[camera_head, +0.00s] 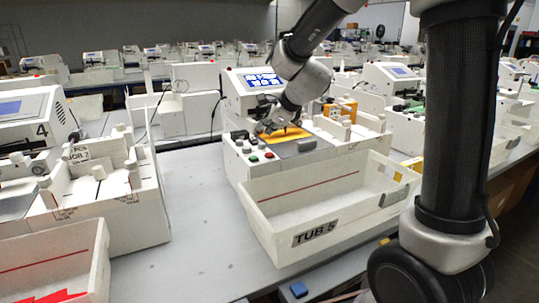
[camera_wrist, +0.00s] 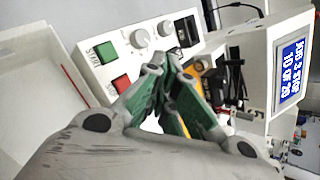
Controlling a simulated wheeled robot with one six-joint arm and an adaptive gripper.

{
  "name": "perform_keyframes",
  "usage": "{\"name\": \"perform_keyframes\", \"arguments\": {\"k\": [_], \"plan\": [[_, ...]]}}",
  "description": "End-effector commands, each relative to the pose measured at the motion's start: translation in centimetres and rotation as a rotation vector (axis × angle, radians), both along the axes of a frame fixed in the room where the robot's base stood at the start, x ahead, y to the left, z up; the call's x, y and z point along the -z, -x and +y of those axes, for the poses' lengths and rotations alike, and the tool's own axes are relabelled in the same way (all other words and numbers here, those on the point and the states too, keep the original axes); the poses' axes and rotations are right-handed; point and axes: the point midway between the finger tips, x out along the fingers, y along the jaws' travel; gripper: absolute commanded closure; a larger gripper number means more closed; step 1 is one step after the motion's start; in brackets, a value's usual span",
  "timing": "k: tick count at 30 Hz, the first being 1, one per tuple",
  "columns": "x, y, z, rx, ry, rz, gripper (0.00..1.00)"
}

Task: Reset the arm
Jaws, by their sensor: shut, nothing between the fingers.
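My gripper (camera_head: 268,130) is over the pen plotter station in the middle of the head view, above the back left of its control panel. In the wrist view, my gripper (camera_wrist: 172,72) has its fingers shut with nothing between them. The white control panel (camera_wrist: 92,60) lies beyond them, with a green START button (camera_wrist: 105,51), a red button (camera_wrist: 122,83) and grey knobs (camera_wrist: 140,38). The plotter's screen unit (camera_head: 240,92) stands behind. Its blue screen (camera_wrist: 292,72) shows job and step text. An orange-yellow surface (camera_head: 282,137) lies beside the gripper; the gripper hides part of the panel.
A white tub (camera_head: 315,232) labelled TUB 5 sits in front of the station and looks empty. Another tub (camera_head: 70,250) with a red mark and a neighbouring station (camera_head: 100,190) stand at the left. The grey table (camera_head: 190,200) is clear between them.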

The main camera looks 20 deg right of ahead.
Motion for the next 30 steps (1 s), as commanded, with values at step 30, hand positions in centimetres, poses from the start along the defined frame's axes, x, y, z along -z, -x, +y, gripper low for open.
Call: {"name": "perform_keyframes", "arguments": {"k": [30], "plan": [[0.7, 26.4, -10.3, -1.678, 0.977, -0.03, 1.0]]}}
